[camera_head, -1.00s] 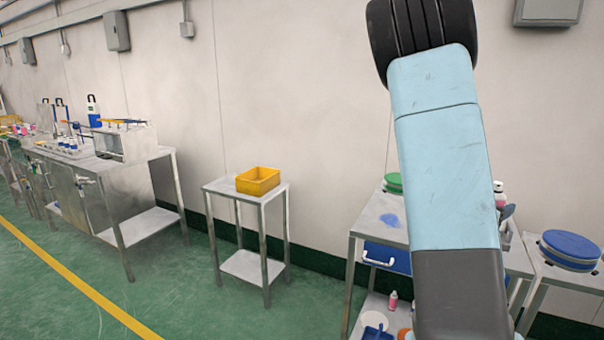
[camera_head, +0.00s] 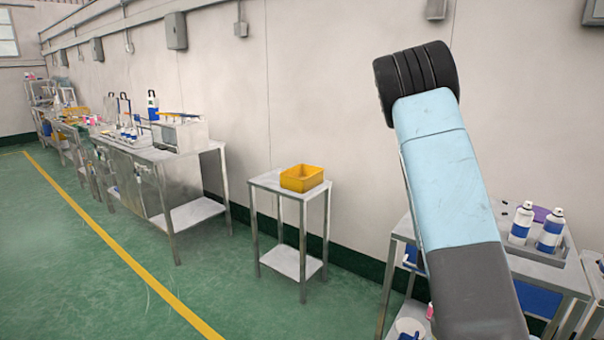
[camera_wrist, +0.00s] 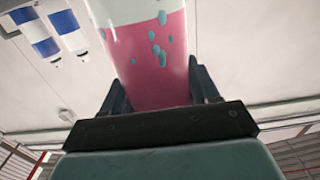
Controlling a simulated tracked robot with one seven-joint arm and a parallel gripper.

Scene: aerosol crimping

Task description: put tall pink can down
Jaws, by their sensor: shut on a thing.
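The tall pink can (camera_wrist: 150,72) shows large in the wrist view, pink with teal spots and a pale band at the top edge of the picture. My gripper (camera_wrist: 161,88) is shut on it, one dark finger on each side. The can's top end runs out of the picture. In the head view my arm's links stand at the right, and neither the gripper nor the pink can shows there.
A grey tray (camera_head: 545,257) with blue-and-white cans (camera_head: 522,222) is on the right bench, partly behind my arm. A yellow bin (camera_head: 302,178) stands on a small steel table (camera_head: 262,183). A long workbench (camera_head: 150,153) stands left. Green floor is open at left.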

